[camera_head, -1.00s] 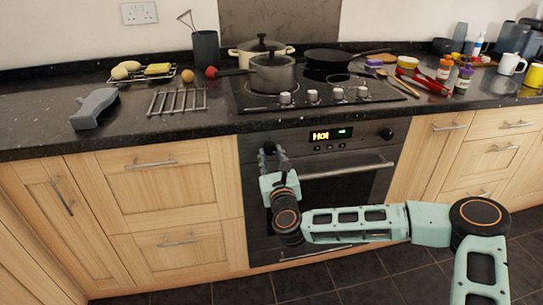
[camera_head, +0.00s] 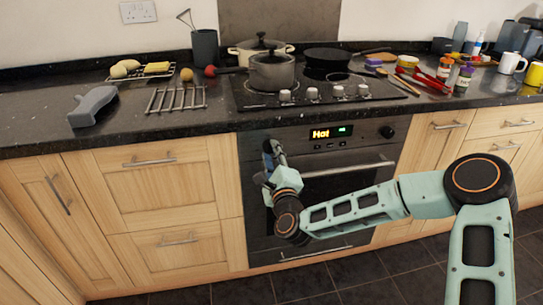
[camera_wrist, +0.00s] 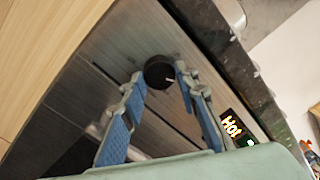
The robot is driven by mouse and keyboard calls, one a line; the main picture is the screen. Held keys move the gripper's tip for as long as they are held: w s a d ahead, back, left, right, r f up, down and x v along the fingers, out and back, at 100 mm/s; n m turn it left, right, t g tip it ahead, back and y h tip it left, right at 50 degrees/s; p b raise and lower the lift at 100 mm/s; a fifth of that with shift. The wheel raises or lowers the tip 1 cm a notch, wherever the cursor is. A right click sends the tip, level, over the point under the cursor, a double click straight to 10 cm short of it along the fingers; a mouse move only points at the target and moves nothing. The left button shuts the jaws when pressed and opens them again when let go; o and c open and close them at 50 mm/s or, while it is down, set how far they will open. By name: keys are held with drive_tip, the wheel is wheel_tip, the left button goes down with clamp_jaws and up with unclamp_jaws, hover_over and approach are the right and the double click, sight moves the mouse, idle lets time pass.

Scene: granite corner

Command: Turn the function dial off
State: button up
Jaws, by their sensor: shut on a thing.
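The function dial (camera_wrist: 158,72) is a round black knob on the dark oven panel, with a small pale mark toward its lower right in the wrist view. My gripper (camera_wrist: 160,73) has its two blue-padded fingers on either side of the knob, tips against it, shut on it. In the head view my gripper (camera_head: 273,152) is at the left end of the oven panel and hides this dial. The oven display (camera_head: 330,132) is lit and reads "Hot"; it also shows in the wrist view (camera_wrist: 232,126).
A second dial (camera_head: 387,132) is at the right of the panel. The oven handle (camera_head: 350,168) runs just below. The black worktop (camera_head: 220,118) overhangs the panel, with the hob and pots (camera_head: 272,72) above. Wooden drawers (camera_head: 165,185) stand to the left.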

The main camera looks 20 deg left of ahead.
drive_tip(key=n+b, duration=0.2)
drive_tip(key=n, duration=0.5)
drive_tip(key=shift+y, duration=0.4)
drive_tip(key=n+b, duration=0.3)
drive_tip(key=n, duration=0.3)
drive_tip(key=shift+d+g+b, duration=0.1)
drive_tip(key=shift+g+b, duration=0.2)
drive_tip(key=shift+b, duration=0.05)
drive_tip(key=o, duration=1.1)
drive_tip(key=shift+o, duration=0.2)
drive_tip(key=v, duration=1.2)
drive_tip(key=shift+w+d, duration=0.1)
